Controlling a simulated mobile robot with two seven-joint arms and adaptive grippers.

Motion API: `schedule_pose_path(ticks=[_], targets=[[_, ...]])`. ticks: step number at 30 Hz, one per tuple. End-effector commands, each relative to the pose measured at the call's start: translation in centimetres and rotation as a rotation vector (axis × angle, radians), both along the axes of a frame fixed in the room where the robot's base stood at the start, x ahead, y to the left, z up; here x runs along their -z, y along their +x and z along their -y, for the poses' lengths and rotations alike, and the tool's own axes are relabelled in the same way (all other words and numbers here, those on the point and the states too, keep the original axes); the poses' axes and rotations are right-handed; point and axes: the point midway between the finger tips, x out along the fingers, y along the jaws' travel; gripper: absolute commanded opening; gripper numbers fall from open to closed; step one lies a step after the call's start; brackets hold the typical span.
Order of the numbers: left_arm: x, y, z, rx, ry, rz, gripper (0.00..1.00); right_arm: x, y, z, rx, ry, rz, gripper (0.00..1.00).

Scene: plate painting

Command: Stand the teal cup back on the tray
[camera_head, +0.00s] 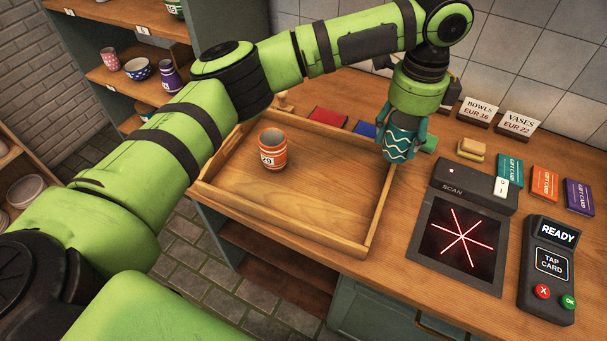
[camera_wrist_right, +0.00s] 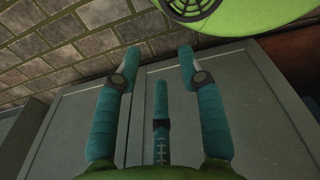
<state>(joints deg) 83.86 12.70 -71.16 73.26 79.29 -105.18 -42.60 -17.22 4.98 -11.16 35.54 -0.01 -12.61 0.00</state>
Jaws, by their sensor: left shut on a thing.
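The teal cup (camera_head: 398,149) has white wavy lines and hangs roughly upright in my left gripper (camera_head: 404,128), whose teal fingers are closed around it. In the head view the cup covers the back right corner of the wooden tray (camera_head: 310,219). I cannot tell its exact height above the tray. An orange striped cup (camera_head: 272,151) marked 29 stands upright in the back left part of the tray. My right gripper (camera_wrist_right: 158,65) shows only in the right wrist view, with its teal fingers spread and nothing between them.
The scanner (camera_head: 461,232) and card reader (camera_head: 548,270) stand right of the tray. Price signs (camera_head: 479,108), gift cards (camera_head: 545,183) and a sponge-like block (camera_head: 471,149) lie behind them. Red (camera_head: 328,117) and blue (camera_head: 364,129) pads lie behind the tray. The tray's middle and right are clear.

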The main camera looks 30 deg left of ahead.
Motion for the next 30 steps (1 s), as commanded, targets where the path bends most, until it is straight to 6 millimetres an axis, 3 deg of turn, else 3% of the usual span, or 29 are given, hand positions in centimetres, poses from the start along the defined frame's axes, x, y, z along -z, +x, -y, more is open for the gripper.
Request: schedule_pose_path(ticks=[5, 18, 25, 30], targets=[[0.5, -0.2, -1.0, 0.053, 0.005, -0.001, 0.18, -0.5, 0.0, -0.1, -0.002, 0.002, 0.001, 0.4], [5.8, -3.5, -9.5, 0.051, 0.003, -0.002, 0.18, -3.4, 0.0, -1.2, -0.002, 0.016, 0.001, 0.4], [7.3, -4.0, -10.6, 0.053, 0.003, -0.002, 0.18, -3.9, 0.0, -1.3, -0.003, 0.017, 0.0, 0.4], [9.7, -4.0, -10.6, 0.053, 0.003, -0.002, 0.18, -4.9, 0.0, -1.1, -0.003, 0.014, 0.0, 0.4]])
